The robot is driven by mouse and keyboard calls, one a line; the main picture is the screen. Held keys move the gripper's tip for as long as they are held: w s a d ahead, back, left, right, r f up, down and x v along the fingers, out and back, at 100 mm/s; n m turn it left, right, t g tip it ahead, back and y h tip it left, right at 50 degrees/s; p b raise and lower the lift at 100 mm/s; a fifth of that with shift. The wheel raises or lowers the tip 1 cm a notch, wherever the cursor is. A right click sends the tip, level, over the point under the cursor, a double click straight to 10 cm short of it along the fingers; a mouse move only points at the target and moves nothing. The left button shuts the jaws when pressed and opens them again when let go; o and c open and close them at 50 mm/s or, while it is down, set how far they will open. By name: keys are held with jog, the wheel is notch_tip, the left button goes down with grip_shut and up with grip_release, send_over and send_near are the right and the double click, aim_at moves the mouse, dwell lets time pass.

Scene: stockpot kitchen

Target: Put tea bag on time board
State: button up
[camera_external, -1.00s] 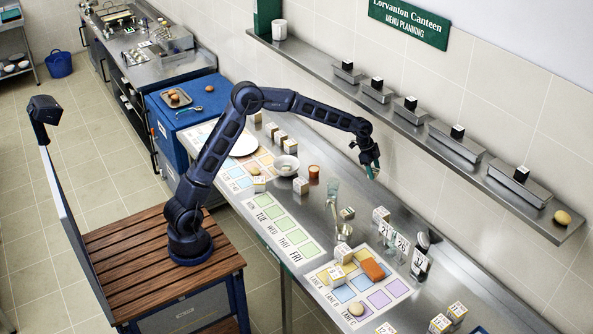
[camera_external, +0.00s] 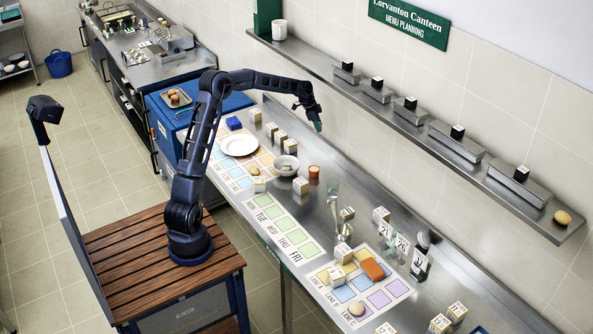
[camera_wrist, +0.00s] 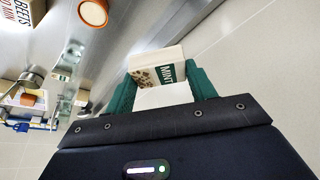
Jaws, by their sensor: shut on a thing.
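My gripper (camera_external: 316,124) hangs above the back edge of the steel counter in the external view. In the wrist view its green fingers (camera_wrist: 160,88) are shut on a white tea bag with a green MINT label (camera_wrist: 160,68). The tea bag is apart from the counter. Three printed boards lie on the counter: one with blue and orange squares (camera_external: 230,173) at the left, a green weekday board (camera_external: 281,228), and a lane board (camera_external: 341,293) at the right. The left board partly lies under a white plate (camera_external: 239,144); its lettering is too small to read.
A bowl (camera_external: 285,165), an orange cup (camera_external: 314,173) and several labelled boxes (camera_external: 300,186) stand near the left board. A glass (camera_external: 333,188) stands farther right. A wall shelf (camera_external: 405,124) runs above the counter.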

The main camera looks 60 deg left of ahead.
jog(key=s+a+n, duration=0.1)
jog(key=s+a, duration=0.2)
jog(key=a, duration=0.6)
jog(key=s+a+n, duration=0.1)
jog(key=s+a, duration=0.3)
jog(key=a, duration=0.5)
jog(key=s+a+n+t+y, duration=0.1)
jog(key=s+a+n+y, duration=0.35)
jog(key=s+a, duration=2.65)
jog(key=shift+n+h, duration=0.55)
jog(key=shift+h, duration=0.3)
jog(key=f, duration=0.6)
jog(key=w+a+f, duration=0.1)
jog(key=f, duration=0.6)
jog(key=a+f, duration=0.1)
jog(key=f, duration=0.6)
jog(key=shift+w, duration=0.3)
jog(key=o, duration=1)
jog(key=shift+c, duration=0.2)
jog(key=v, duration=1.2)
